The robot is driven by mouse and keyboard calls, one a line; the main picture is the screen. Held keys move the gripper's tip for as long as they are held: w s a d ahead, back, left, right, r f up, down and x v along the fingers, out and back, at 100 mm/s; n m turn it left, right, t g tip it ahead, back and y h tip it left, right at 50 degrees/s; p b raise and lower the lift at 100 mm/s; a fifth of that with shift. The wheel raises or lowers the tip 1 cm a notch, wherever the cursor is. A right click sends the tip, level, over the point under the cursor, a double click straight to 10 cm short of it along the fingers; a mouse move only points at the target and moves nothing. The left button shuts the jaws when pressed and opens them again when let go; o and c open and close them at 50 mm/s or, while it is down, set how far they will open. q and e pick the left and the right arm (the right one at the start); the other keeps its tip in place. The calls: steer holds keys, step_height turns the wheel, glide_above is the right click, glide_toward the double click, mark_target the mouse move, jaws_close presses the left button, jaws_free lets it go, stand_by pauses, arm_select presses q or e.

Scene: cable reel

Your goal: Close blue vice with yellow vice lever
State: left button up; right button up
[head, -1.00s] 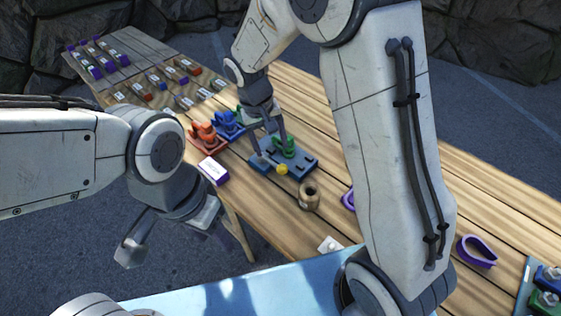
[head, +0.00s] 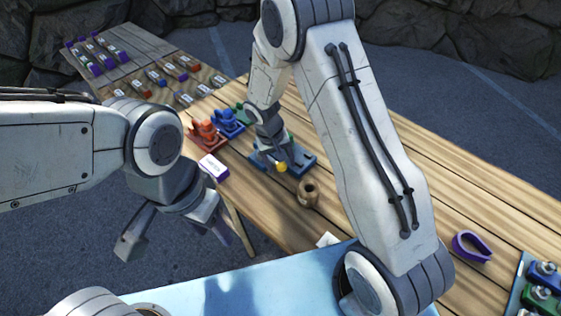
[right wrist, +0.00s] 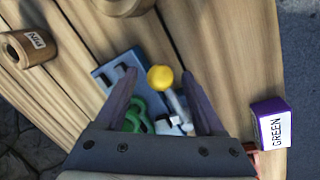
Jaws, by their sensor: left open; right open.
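A vice with a blue base plate (head: 301,160) stands on the wooden table in the head view. The blue plate (right wrist: 104,74) also shows in the right wrist view, with a green part (right wrist: 152,106) and a grey metal lever tipped by a yellow ball (right wrist: 160,77). The yellow ball (head: 281,167) shows in the head view too. My right gripper (right wrist: 159,88) is open above the vice, with the ball and lever seen between its fingers; contact cannot be told. My left gripper (head: 178,240) is open and empty, off the table's near edge.
Orange (head: 206,133) and blue (head: 228,122) clamps stand left of the vice. A labelled purple block (head: 213,166) lies near the edge. A round wooden holder (head: 308,193) and a purple loop (head: 471,247) are to the right.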

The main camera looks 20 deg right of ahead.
jaws_close()
stand_by(1.4)
